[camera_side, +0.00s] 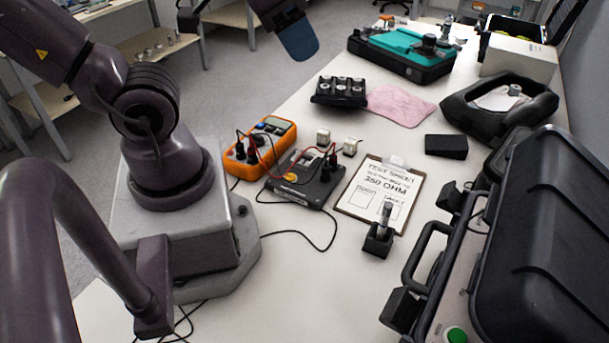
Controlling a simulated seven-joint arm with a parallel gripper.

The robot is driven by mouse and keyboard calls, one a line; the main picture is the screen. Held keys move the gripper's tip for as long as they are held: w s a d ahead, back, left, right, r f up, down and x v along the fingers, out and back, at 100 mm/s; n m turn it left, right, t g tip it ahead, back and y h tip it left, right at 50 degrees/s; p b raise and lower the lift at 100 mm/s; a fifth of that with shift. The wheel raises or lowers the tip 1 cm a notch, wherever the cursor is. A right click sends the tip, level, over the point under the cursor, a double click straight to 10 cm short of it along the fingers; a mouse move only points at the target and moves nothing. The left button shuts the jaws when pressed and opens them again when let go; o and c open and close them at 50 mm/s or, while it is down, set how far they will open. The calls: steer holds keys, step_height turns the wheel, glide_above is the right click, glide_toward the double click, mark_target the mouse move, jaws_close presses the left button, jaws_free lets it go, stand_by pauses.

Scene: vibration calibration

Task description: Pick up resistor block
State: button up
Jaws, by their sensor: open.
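Two small pale blocks stand behind the dark grey meter box (305,178), a left block (323,136) and a right block (350,147). Either could be the resistor block; I cannot tell which. The right block lies close to the clipboard's upper left corner. My gripper (298,40) shows at the top edge as a dark body with a blue end. It is open and empty, high above and away from both blocks. One finger seems to hide the other, and the upper part is cut off by the frame.
An orange multimeter (262,146) with leads stands left of the box. A clipboard (375,210) and a small dark stand (379,240) lie to the right. A black tray of metal pieces (340,90) and a pink cloth (400,105) lie behind. A large black case (540,220) fills the right.

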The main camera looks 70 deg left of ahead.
steer(key=o, duration=0.3)
steer(key=n+g, duration=0.6)
steer(key=n, duration=2.1)
glide_above(351, 140)
step_height(351, 140, down, 22)
step_height(351, 140, down, 12)
steer(key=shift+r, duration=0.1)
